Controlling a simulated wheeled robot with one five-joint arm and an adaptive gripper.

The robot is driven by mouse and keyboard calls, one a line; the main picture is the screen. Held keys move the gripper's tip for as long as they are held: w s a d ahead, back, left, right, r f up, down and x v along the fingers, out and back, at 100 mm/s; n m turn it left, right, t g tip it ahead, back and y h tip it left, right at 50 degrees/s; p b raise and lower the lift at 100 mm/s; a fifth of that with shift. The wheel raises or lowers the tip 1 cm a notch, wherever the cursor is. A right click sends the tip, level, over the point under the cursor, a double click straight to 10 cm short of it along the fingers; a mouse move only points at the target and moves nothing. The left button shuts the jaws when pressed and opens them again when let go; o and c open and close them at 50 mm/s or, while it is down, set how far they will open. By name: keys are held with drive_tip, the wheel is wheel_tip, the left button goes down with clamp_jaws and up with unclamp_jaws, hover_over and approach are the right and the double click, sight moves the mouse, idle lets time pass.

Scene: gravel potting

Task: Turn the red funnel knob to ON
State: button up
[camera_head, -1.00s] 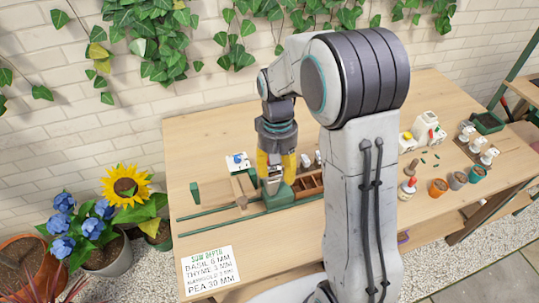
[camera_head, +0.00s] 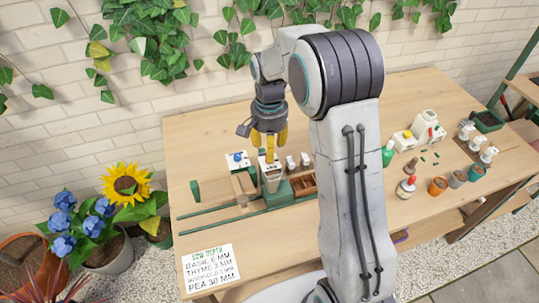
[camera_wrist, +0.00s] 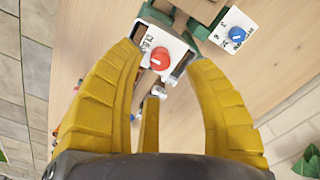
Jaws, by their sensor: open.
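The red knob (camera_wrist: 160,58) is round and sits on a white plate (camera_wrist: 145,38) with dark markings, in the upper middle of the wrist view. Its pointer direction is too small to tell. My gripper (camera_wrist: 163,54) is open, with its yellow fingers spread to either side of the knob and plate in the picture and nothing between them. In the head view my gripper (camera_head: 269,148) hangs just above a white funnel-like part (camera_head: 271,173) on the green device. The red knob cannot be made out there.
A blue knob (camera_wrist: 237,34) on a white plate lies to the right of the red one. Small white-capped bottles (camera_head: 291,163) and a wooden tray (camera_head: 303,186) stand close right of the device. Green rails (camera_head: 222,212) run left. The front table area is mostly clear.

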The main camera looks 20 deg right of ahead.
drive_tip(key=shift+f, duration=2)
drive_tip(key=shift+c, duration=0.2)
clamp_jaws()
